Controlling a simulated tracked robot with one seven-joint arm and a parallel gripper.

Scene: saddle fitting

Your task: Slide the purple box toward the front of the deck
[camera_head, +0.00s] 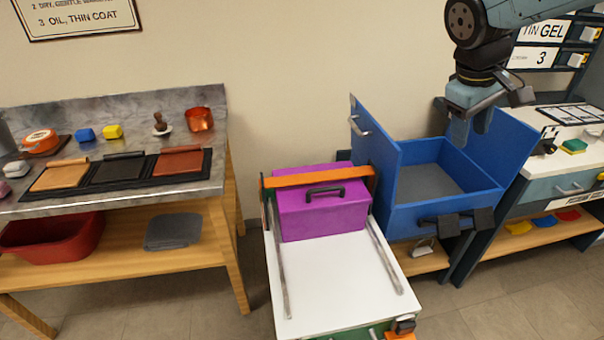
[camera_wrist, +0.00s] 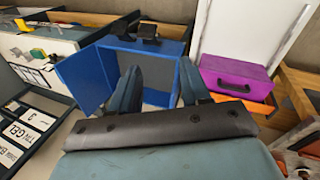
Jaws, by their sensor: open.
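The box also shows at the right of the wrist view (camera_wrist: 236,78). My gripper (camera_head: 470,128) is open and empty, high above the blue open bin at the right, well apart from the box. Its two fingers (camera_wrist: 160,85) point toward the blue bin in the wrist view.
The blue bin (camera_head: 445,215) stands right of the deck, its tall side panel (camera_head: 375,145) rising between box and gripper. A metal-topped bench (camera_head: 110,190) with several small items is at left. A counter with drawers (camera_head: 565,185) is at right. The deck's front part is clear.

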